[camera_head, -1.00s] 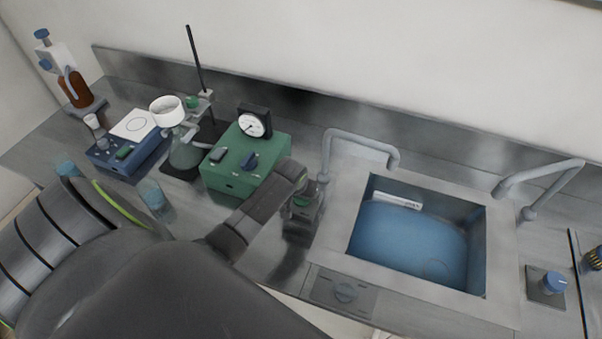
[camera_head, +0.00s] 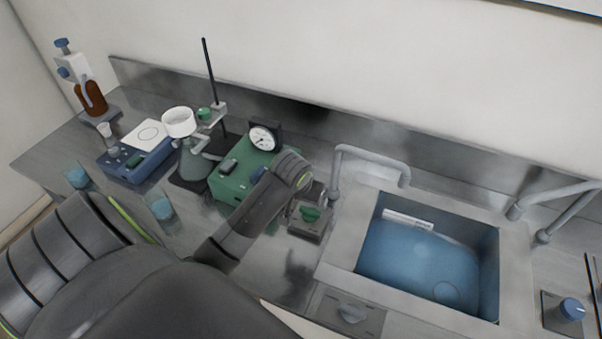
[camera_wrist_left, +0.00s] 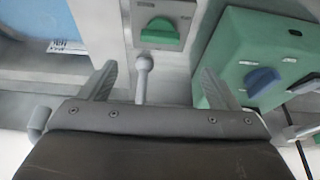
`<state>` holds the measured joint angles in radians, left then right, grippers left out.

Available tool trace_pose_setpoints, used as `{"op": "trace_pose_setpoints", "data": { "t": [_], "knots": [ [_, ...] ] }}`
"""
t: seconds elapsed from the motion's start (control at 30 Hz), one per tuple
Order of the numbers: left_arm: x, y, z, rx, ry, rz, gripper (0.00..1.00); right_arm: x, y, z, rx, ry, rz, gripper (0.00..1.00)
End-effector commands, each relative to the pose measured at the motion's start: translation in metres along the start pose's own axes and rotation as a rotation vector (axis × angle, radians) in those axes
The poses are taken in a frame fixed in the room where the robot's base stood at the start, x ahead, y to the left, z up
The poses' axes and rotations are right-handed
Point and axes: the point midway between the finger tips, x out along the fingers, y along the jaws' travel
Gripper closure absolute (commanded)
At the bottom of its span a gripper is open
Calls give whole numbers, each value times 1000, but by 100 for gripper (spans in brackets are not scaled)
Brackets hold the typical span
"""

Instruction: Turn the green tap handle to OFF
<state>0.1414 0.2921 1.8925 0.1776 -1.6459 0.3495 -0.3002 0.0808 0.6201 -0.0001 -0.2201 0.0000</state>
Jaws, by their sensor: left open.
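The green tap handle (camera_head: 310,214) sits on a small grey plate on the bench, left of the sink. It also shows in the wrist view (camera_wrist_left: 160,32), top centre, lying roughly crosswise; the plate's lettering is too small to read. My left gripper (camera_wrist_left: 158,70) is open and empty in the wrist view, its fingers spread below the handle in the picture and apart from it. A grey post with a round top stands in the picture between the fingers. In the head view my left wrist is just above and left of the handle, with the fingers mostly hidden. My right gripper is not in view.
A green box with a blue knob (camera_head: 259,174) and a dial gauge (camera_head: 264,137) stands close left of the handle. A curved grey faucet (camera_head: 370,155) rises beside the water-filled sink (camera_head: 345,225). Glassware and a blue device (camera_head: 130,162) stand farther left.

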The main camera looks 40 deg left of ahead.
Motion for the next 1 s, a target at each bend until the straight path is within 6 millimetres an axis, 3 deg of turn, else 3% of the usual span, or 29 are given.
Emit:
{"op": "trace_pose_setpoints", "data": {
  "t": [0.2,0.4,1.0],
  "knots": [
    [-36,0,-1,1,5,0,16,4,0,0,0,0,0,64],
    [-55,0,-1,0,3,0,16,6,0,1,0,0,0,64],
    [-59,0,0,0,1,0,16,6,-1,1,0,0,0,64]
  ]
}}
